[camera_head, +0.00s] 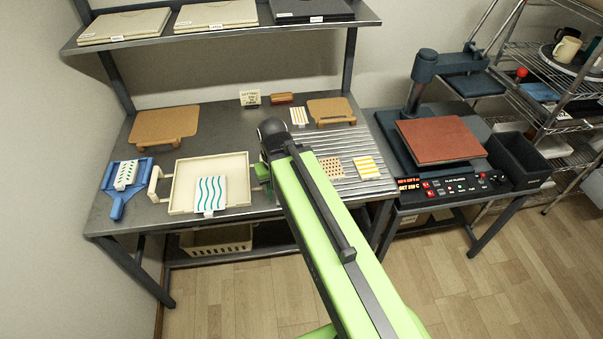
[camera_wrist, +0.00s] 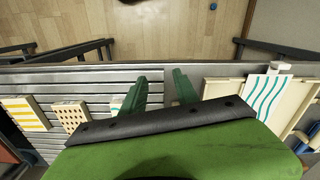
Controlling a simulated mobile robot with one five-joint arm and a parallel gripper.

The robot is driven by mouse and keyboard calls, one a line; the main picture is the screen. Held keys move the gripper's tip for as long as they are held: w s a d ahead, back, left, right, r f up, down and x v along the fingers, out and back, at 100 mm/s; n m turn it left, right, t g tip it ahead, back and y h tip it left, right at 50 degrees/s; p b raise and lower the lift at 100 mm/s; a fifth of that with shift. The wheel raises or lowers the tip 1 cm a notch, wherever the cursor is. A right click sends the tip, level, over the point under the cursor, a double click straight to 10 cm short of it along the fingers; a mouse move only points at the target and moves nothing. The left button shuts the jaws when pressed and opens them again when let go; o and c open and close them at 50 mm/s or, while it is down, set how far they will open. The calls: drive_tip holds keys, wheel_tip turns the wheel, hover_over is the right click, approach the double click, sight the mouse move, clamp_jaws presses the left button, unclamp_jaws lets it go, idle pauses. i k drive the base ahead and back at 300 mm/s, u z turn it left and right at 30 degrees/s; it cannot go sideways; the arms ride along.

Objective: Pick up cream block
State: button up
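Several pale patterned blocks are in view, and I cannot tell which one is called the cream block. A tan-cream dotted block (camera_head: 331,167) and an orange-striped block (camera_head: 367,166) lie on the ribbed rack. In the wrist view the dotted block (camera_wrist: 72,115) and the striped block (camera_wrist: 22,113) lie left of my gripper (camera_wrist: 160,80). Another pale block (camera_wrist: 118,102) shows partly, close beside the left finger. A teal-wave block (camera_head: 210,193) overlaps the front of the cream tray (camera_head: 182,206). My gripper's fingers are apart with nothing between them, over the worktable near its front edge.
Brown boards (camera_head: 165,122) and another striped block (camera_head: 299,116) lie at the back. A heat press (camera_head: 438,140) stands right of the ribbed rack (camera_head: 345,186). My arm hides part of the rack.

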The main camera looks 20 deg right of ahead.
sight(332, 167)
drive_tip(key=u, duration=0.05)
drive_tip(key=k, duration=0.1)
drive_tip(key=u, duration=2.35)
drive_tip(key=k, duration=1.15)
drive_tip(key=z, duration=0.65)
drive_tip(key=i, duration=1)
drive_tip(key=u, duration=0.1)
